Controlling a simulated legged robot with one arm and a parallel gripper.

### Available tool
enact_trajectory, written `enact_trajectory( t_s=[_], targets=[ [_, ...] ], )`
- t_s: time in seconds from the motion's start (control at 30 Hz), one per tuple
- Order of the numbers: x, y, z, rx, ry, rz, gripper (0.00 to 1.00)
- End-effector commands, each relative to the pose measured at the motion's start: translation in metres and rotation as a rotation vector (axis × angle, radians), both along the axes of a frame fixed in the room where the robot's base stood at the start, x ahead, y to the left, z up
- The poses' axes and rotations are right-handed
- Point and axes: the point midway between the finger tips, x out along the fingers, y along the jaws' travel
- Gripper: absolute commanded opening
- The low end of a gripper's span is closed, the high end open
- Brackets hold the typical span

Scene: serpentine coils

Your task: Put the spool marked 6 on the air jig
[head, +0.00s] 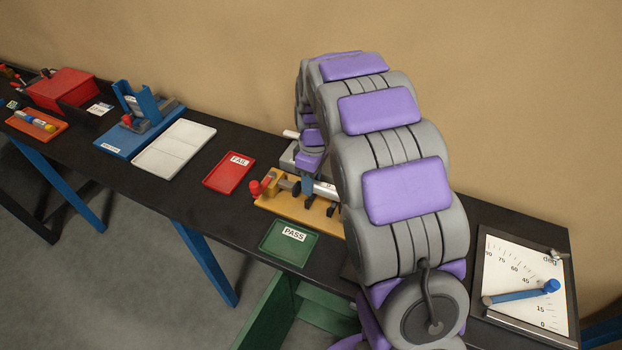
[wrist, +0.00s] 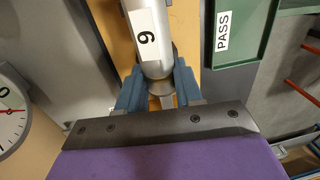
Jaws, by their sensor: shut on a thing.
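The spool marked 6 (wrist: 148,40) is a silver cylinder with a white label. Its end lies between the blue fingers of my gripper (wrist: 160,92), which is shut on it. In the head view the silver spool (head: 325,190) shows beside my gripper (head: 308,187), at the yellow fixture (head: 272,201) with a red knob and dark supports. My arm hides the right part of that fixture. The yellow base also shows under the spool in the wrist view (wrist: 188,30). I cannot tell whether the spool touches the supports. No readable label shows which fixture is the air jig.
A green PASS tray (head: 290,243) lies in front of the yellow fixture, a red FAIL tray (head: 229,172) to its left. Farther left are a white tray (head: 173,148) and a blue fixture (head: 140,125). An angle board (head: 525,285) stands right. A round dial (wrist: 12,112) is near my gripper.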

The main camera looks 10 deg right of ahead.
Motion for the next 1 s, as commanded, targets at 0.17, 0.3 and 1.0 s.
enact_trajectory(
  t_s=[0.17, 0.3, 1.0],
  targets=[
    [0.000, 0.001, -0.006, 0.000, 0.000, 0.000, 0.00],
    [0.000, 0.001, -0.010, 0.000, 0.000, 0.000, 0.00],
    [0.000, 0.002, -0.021, 0.000, -0.002, 0.000, 0.00]
  ],
)
